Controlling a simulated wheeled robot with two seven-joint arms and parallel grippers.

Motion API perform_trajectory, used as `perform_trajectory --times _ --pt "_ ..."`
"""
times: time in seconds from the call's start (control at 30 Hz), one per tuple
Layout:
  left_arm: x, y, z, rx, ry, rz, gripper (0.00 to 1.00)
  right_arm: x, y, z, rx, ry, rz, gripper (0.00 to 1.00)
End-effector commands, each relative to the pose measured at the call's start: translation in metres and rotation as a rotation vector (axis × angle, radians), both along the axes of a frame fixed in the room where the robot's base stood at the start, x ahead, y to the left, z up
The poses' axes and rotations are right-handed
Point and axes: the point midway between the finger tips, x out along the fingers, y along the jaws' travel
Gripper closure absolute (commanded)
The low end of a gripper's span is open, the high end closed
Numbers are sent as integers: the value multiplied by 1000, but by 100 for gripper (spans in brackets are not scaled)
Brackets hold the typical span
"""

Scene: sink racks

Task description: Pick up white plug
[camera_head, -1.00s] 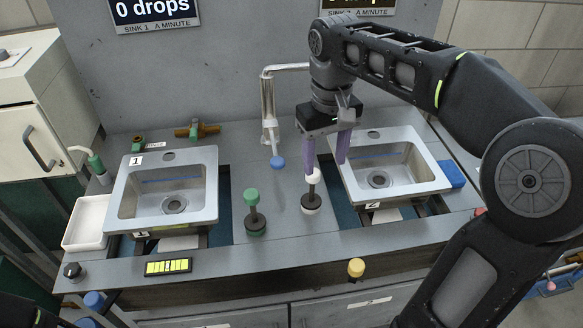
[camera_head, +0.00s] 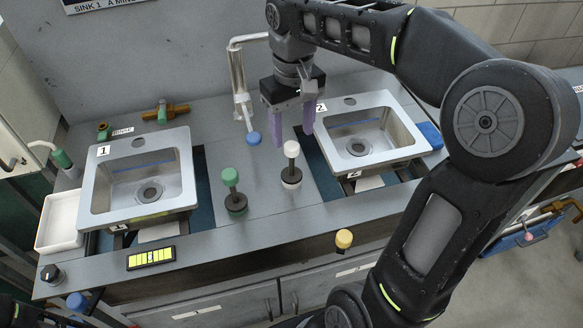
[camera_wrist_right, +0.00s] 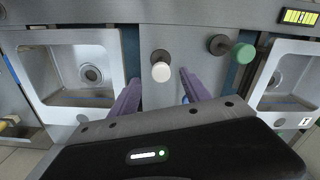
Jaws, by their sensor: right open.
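The white plug (camera_head: 291,162) stands upright on the counter between the two sinks, with a white top, a dark stem and a pale base. My right gripper (camera_head: 290,140) is open, its purple fingers pointing down, behind and above the plug in the head view. In the right wrist view the white plug (camera_wrist_right: 160,68) lies ahead of the gap between the open fingers (camera_wrist_right: 158,88); nothing is held. My left gripper cannot be made out.
A green-topped plug (camera_head: 232,190) stands left of the white one. Sink 1 (camera_head: 185,170) is at left and sink 2 (camera_head: 408,120) at right. The faucet (camera_head: 238,80) with a blue tip is behind. A yellow knob (camera_head: 344,239) is on the front edge.

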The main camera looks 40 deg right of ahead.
Motion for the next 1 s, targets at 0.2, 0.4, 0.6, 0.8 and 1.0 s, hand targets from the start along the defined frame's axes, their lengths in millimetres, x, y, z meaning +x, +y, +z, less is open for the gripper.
perform_trajectory --times 0.2,0.4,0.6,0.8,1.0 --pt "0 0 2 0 0 0 64 0 0 -3 0 1 0 45" --pt "-1 0 9 2 3 0 64 -1 1 -29 1 4 0 45" --pt "-1 1 9 3 3 1 64 0 1 -51 0 0 2 45" --pt "-1 1 9 3 3 1 64 0 1 -52 0 -1 1 45" --pt "-1 1 9 3 3 1 64 0 1 -51 0 -1 1 45"
